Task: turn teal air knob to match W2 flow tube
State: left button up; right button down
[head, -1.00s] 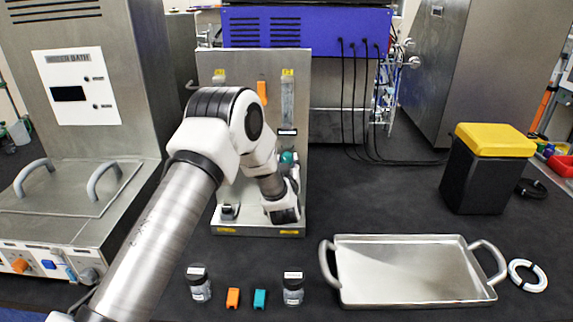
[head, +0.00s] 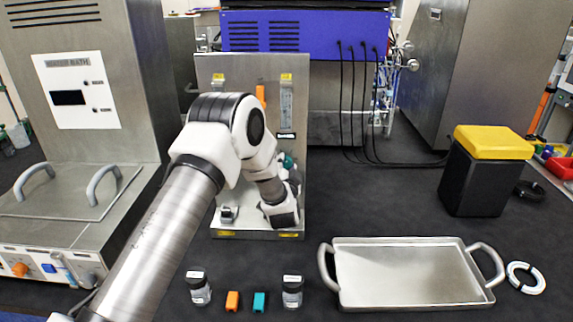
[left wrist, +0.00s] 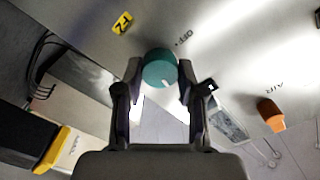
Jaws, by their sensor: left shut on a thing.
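The round teal knob (left wrist: 159,66) sits between the two fingers of my left gripper (left wrist: 160,80) in the left wrist view. The fingers are shut on its sides. A short white mark on the knob points toward the lower right of that view. "OFF" is printed beside the knob on the metal panel (left wrist: 225,50). In the head view the teal knob (head: 286,160) shows partly behind my left arm. A clear flow tube (head: 287,106) stands upright at the panel's upper right; its reading is too small to tell. My right gripper is not in view.
An orange knob (left wrist: 270,113) near "AIR" print is apart from my fingers.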

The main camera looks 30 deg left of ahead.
pick_arm(q)
jog(key=shift+a+r+m+p, duration=0.1)
jog(key=shift+m+p, duration=0.1)
jog(key=shift+m, duration=0.6)
jog(key=shift+r+m+p, duration=0.1)
jog(key=shift+m+p, duration=0.05)
jog(key=shift+m, duration=0.65)
jog(key=o, duration=1)
jog(key=shift+w, duration=0.1)
jog(key=shift+o, duration=0.7)
jog(key=shift+a+f, duration=0.2)
jog(key=shift+f, duration=0.1)
jog(key=shift+s+d, duration=0.35)
jog(key=v, duration=1.1)
jog(key=shift+s+a, duration=0.1)
jog(key=shift+a, duration=0.1)
